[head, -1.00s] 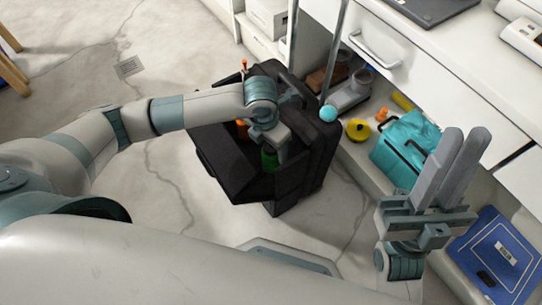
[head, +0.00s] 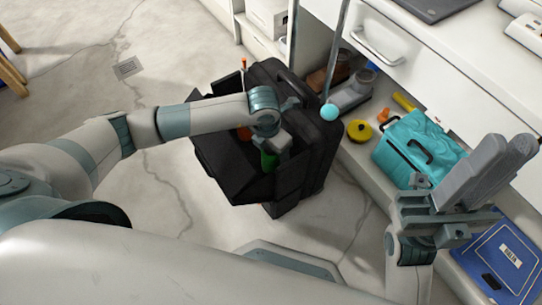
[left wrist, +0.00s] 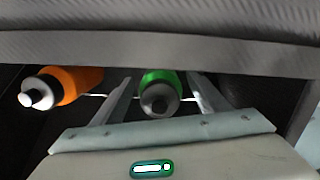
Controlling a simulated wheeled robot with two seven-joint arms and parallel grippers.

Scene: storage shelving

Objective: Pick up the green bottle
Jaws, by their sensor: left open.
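The green bottle (head: 269,160) is in the open black case (head: 232,178) on the floor, mostly hidden by my left arm. My left gripper (head: 273,146) reaches down into the case at the bottle. In the left wrist view the green bottle (left wrist: 162,84) lies between the two spread fingers of the left gripper (left wrist: 160,90), its grey cap toward the camera. I cannot tell whether the fingers touch it. My right gripper (head: 485,172) is raised at the right, its fingers side by side and nothing seen between them.
An orange bottle (left wrist: 72,84) with a white cap lies left of the green one. The case's dark edge (left wrist: 160,50) crosses above the fingers. A shelf unit right of the case holds a teal bag (head: 412,150) and a yellow round item (head: 359,130). A blue case (head: 505,255) is below my right gripper.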

